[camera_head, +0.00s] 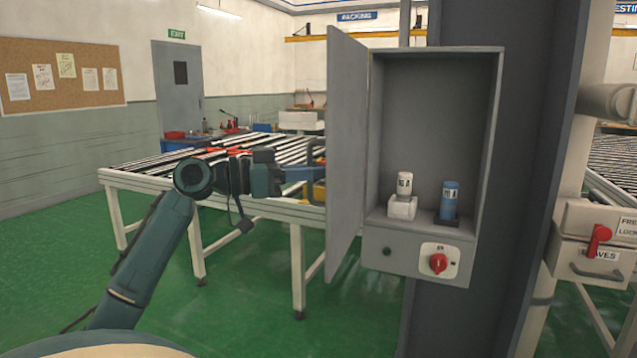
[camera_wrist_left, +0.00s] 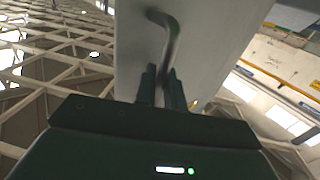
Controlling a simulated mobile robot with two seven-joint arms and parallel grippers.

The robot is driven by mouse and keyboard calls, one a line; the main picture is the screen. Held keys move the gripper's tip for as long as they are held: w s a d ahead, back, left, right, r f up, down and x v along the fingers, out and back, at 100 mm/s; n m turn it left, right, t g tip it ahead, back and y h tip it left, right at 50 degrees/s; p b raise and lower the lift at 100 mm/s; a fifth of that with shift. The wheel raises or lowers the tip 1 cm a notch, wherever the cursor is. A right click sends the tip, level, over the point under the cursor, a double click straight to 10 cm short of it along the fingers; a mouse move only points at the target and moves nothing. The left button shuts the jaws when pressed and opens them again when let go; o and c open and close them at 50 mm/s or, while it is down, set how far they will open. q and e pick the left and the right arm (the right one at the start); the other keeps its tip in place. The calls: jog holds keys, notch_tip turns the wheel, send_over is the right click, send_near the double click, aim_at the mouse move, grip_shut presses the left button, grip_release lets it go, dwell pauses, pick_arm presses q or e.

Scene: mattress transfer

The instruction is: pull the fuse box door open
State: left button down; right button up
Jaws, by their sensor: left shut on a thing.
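The grey fuse box (camera_head: 485,130) is mounted on a dark column, and its door (camera_head: 346,140) stands wide open, swung out to the left. Inside are a white fuse (camera_head: 404,186) in a white holder and a blue fuse (camera_head: 450,198) in a dark holder. My left gripper (camera_head: 312,174) is at the outer face of the door, shut on the door handle (camera_head: 317,155). In the left wrist view the two fingers (camera_wrist_left: 161,88) close around the bent handle bar (camera_wrist_left: 170,38). My right gripper is not in view.
A red rotary switch (camera_head: 438,263) sits on the panel below the box opening. A roller conveyor table (camera_head: 240,200) stands behind my left arm. At right is a beige unit (camera_head: 590,235) with a red lever. The green floor at left is clear.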

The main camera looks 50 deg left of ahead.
pick_arm(q)
jog(key=shift+a+r, duration=0.15)
jog(key=shift+a, duration=0.35)
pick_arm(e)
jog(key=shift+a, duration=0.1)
pick_arm(q)
jog(key=c, duration=1.9)
grip_release()
jog(key=o, duration=0.3)
jog(key=shift+w, duration=0.15)
jog(key=shift+d, duration=0.1)
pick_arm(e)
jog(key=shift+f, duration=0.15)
pick_arm(q)
jog(key=b+v, duration=0.2)
jog(key=v, duration=1.1)
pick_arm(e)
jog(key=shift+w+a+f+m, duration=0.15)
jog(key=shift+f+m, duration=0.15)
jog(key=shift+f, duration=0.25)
